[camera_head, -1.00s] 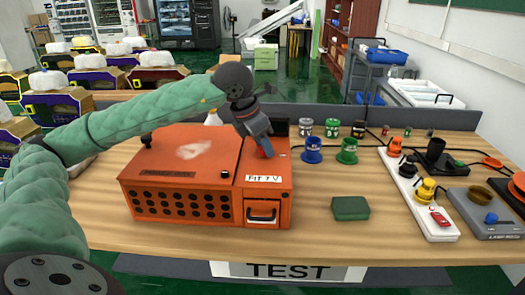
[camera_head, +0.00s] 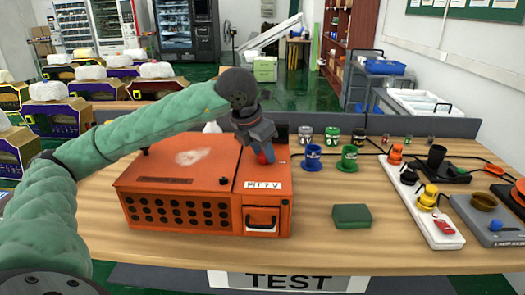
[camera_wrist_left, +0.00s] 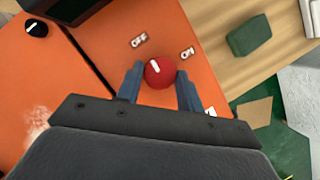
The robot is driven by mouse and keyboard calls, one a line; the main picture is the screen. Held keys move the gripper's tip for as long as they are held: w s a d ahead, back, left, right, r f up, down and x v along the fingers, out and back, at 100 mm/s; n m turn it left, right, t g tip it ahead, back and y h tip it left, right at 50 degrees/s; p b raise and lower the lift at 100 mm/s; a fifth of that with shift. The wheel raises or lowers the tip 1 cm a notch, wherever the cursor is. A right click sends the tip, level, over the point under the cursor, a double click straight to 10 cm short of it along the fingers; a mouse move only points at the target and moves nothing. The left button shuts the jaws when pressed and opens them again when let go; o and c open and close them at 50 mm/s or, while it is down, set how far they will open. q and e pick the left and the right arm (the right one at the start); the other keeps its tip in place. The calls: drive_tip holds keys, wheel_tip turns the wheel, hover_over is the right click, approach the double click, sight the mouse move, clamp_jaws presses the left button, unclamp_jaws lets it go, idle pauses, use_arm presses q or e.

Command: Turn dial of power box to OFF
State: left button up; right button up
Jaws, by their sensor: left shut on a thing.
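The orange power box (camera_head: 180,180) stands on the wooden table, left of the middle. Its round red dial (camera_wrist_left: 159,75) is on the top face, with a white mark pointing up and left, toward the OFF label (camera_wrist_left: 139,40). The ON label (camera_wrist_left: 187,52) is to the right. My left gripper (camera_head: 265,155) is over the box's right part. In the left wrist view, its two blue fingers (camera_wrist_left: 159,82) are on either side of the dial and shut on it. In the head view the fingers partly hide the dial (camera_head: 265,158). My right gripper is not in view.
Blue (camera_head: 312,160) and green (camera_head: 348,160) cups stand right of the box. A dark green block (camera_head: 352,216) lies in front of them. A white power strip (camera_head: 436,230) and grey devices fill the table's right side. The front middle of the table is clear.

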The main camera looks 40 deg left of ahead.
use_arm(q)
drive_tip(key=o, duration=1)
drive_tip(key=shift+s+a+r, duration=0.1)
drive_tip(key=shift+s+r, duration=0.05)
drive_tip(key=shift+r, duration=0.4)
drive_tip(key=v, duration=0.6)
drive_tip(key=shift+s+r, duration=0.2)
drive_tip(key=shift+r, duration=0.05)
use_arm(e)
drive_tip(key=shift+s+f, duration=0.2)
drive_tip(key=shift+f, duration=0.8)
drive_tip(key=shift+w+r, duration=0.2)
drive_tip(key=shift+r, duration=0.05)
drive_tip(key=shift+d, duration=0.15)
